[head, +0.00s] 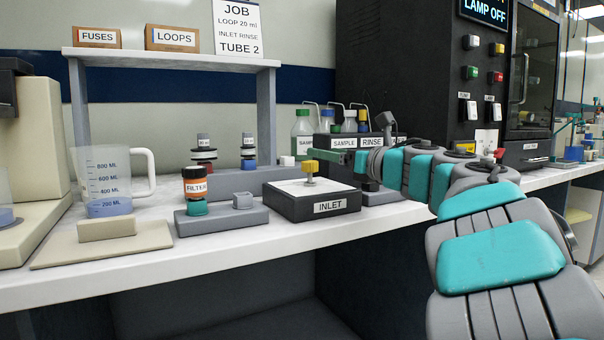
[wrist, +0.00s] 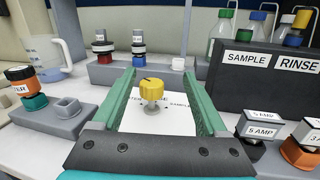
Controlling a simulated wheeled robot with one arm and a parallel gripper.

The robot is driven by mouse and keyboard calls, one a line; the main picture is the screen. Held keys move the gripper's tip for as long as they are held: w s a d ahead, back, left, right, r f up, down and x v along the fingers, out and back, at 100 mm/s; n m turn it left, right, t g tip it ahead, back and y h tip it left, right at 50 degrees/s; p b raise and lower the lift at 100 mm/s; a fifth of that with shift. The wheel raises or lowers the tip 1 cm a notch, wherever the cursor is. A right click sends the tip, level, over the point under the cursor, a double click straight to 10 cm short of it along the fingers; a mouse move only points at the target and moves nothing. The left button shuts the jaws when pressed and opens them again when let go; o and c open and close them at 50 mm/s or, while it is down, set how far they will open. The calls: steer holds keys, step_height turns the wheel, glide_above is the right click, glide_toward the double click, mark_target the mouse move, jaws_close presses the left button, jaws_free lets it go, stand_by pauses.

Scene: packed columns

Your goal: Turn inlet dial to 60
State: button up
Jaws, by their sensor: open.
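The inlet dial is a yellow knob (head: 310,167) on a short grey stem, standing on the white top plate of the black box labelled INLET (head: 335,207). In the wrist view the knob (wrist: 151,90) shows a dark mark near its far upper edge; the plate lettering is partly hidden and no 60 is readable. My gripper (head: 328,157) reaches in from the right at knob height. In the wrist view its two green fingers (wrist: 160,76) are wide apart, with the knob between their lines of sight. It holds nothing, and gaps show on both sides of the knob.
The grey holder with the orange FILTER jar (head: 197,182) is left of the box. A grey rack with capped parts (wrist: 106,48) stands behind. The SAMPLE and RINSE bottle box (wrist: 262,85) and 5 AMP blocks (wrist: 258,128) are to the right. A job card (head: 237,28) stands on the shelf.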

steer(key=shift+s+a+f+n+g, duration=0.1)
steer(key=shift+a+f+n+g, duration=0.25)
steer(key=shift+f, duration=0.25)
steer(key=shift+s+a+f+n+g, duration=0.1)
steer(key=shift+a+f+n+g, duration=0.1)
steer(key=shift+f+n+g, duration=0.25)
steer(key=x, duration=0.6)
steer(key=shift+w+a, duration=0.55)
steer(key=shift+a, duration=0.1)
jaws_close()
